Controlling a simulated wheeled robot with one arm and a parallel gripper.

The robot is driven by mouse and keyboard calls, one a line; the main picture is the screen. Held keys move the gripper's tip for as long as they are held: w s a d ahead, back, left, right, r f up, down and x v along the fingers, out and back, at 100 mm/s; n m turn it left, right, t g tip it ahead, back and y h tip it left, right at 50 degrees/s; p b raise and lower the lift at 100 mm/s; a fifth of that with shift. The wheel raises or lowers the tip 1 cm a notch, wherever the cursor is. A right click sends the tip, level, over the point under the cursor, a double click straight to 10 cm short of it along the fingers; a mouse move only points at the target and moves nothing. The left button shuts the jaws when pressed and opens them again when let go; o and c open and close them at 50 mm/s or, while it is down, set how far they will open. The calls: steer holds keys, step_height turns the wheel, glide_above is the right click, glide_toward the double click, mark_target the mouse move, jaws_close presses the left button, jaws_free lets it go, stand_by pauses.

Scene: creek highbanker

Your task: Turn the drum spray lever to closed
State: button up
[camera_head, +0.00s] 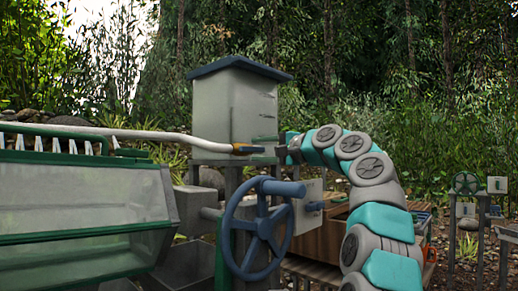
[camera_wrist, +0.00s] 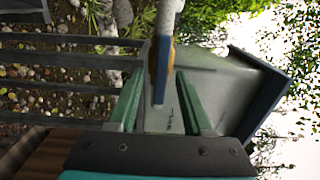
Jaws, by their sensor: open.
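The drum spray lever appears to be the short blue handle (camera_head: 254,149) with an orange-yellow part (camera_head: 237,148), at the right end of a white pipe (camera_head: 150,135). In the wrist view the blue handle (camera_wrist: 159,90) points straight down from the orange-yellow part (camera_wrist: 152,62), in line with the pipe. My gripper (camera_head: 262,149) comes from the right. In the wrist view its green fingers (camera_wrist: 160,82) are open on either side of the handle, with a gap visible on both sides. Whether a finger touches it further along cannot be told.
A grey box-shaped tank (camera_head: 240,105) with a dark blue lid stands right behind the handle. Below are a blue handwheel (camera_head: 258,232) and a light grey box (camera_head: 306,205). A green-framed clear drum housing (camera_head: 80,210) fills the left. A wooden crate (camera_head: 335,232) stands beneath my arm.

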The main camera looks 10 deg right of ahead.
steer(key=shift+w+a, duration=0.15)
jaws_close()
stand_by(0.4)
